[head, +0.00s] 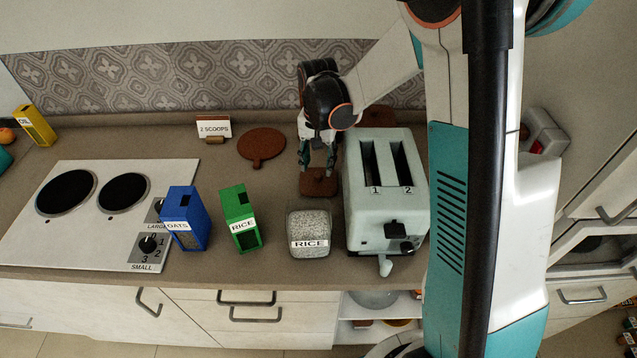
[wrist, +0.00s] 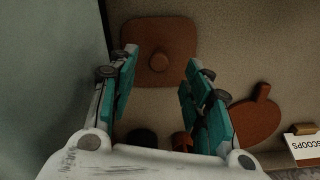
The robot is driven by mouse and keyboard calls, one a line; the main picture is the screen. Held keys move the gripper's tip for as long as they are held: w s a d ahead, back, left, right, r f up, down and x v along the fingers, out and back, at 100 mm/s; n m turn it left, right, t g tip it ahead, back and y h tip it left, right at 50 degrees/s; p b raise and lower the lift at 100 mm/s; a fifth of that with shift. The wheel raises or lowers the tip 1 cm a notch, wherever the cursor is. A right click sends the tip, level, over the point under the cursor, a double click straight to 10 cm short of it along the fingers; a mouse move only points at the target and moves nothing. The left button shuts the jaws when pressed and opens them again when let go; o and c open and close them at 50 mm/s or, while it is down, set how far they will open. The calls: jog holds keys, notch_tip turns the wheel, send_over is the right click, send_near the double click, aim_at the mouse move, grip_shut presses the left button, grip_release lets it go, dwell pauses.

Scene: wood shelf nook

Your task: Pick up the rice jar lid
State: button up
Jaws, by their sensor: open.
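The rice jar lid (head: 319,186) is a brown, rounded-square lid with a small knob. It lies flat on the counter behind the rice jar (head: 310,222), just left of the toaster. The jar is labelled RICE, and pale grains show at its top. My gripper (head: 318,165) is open and points down over the lid. In the wrist view the lid (wrist: 160,68) shows whole, with its knob between the two fingertips (wrist: 161,62). The fingers hold nothing, and I cannot tell the exact height gap.
The grey-green toaster (head: 382,205) stands close on the right. A green RICE box (head: 241,215) and a blue OATS box (head: 187,215) stand left of the jar. A round brown board (head: 262,146) and a "2 SCOOPS" card (head: 214,128) are behind. The stove (head: 95,205) is further left.

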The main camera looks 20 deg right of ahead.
aim_at(318, 174)
notch_tip(318, 174, down, 5)
jog(key=shift+w+d+f+b, duration=0.1)
jog(key=shift+w+b, duration=0.05)
jog(key=shift+b, duration=0.7)
jog(key=shift+c, duration=0.6)
grip_shut()
